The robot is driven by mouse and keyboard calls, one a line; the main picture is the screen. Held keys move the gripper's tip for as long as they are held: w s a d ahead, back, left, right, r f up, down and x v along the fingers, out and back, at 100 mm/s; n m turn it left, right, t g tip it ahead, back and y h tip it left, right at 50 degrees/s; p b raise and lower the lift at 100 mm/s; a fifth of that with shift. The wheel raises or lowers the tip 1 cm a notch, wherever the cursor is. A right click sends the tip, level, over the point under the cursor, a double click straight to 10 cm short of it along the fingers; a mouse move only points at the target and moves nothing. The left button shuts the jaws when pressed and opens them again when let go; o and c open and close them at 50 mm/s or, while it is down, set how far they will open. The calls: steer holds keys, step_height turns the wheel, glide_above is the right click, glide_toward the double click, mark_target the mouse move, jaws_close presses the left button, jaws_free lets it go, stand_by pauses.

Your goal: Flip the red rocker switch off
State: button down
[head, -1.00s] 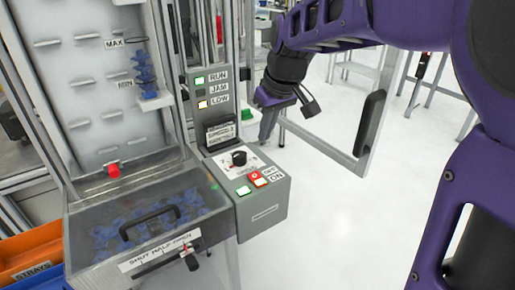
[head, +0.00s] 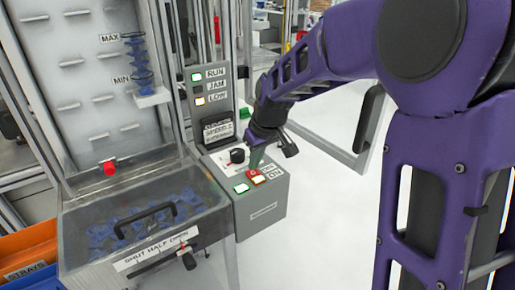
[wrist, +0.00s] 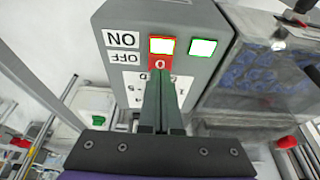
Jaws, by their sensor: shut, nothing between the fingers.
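The red rocker switch (head: 258,179) is on the sloped top of the grey control box (head: 265,213), beside the OFF and ON labels. In the wrist view the switch (wrist: 160,62) shows a red end marked 0 by OFF and a bright lit end by ON. My gripper (head: 254,168) is shut and empty, pointing down at the switch. In the wrist view its fingertips (wrist: 162,78) are at the red 0 end and hide part of it. I cannot tell whether they touch it.
A lit green-edged button (head: 241,188) is close beside the switch. A black knob (head: 237,156) stands behind it. The RUN lamp (head: 196,77) and LOW lamp (head: 199,101) are lit. A clear-lidded bin of blue parts (head: 140,225) is at the left.

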steer(key=shift+f, duration=0.7)
steer(key=shift+w+a+f, duration=0.1)
steer(key=shift+w+f, duration=0.05)
steer(key=shift+f, duration=0.1)
steer(key=shift+s+d, duration=0.5)
steer(key=shift+s, duration=0.25)
step_height(320, 180, up, 4)
steer(key=p, duration=0.2)
steer(key=shift+p, duration=0.4)
steer(key=p+v, duration=0.1)
steer(key=v, duration=0.9)
steer(key=shift+s, duration=0.2)
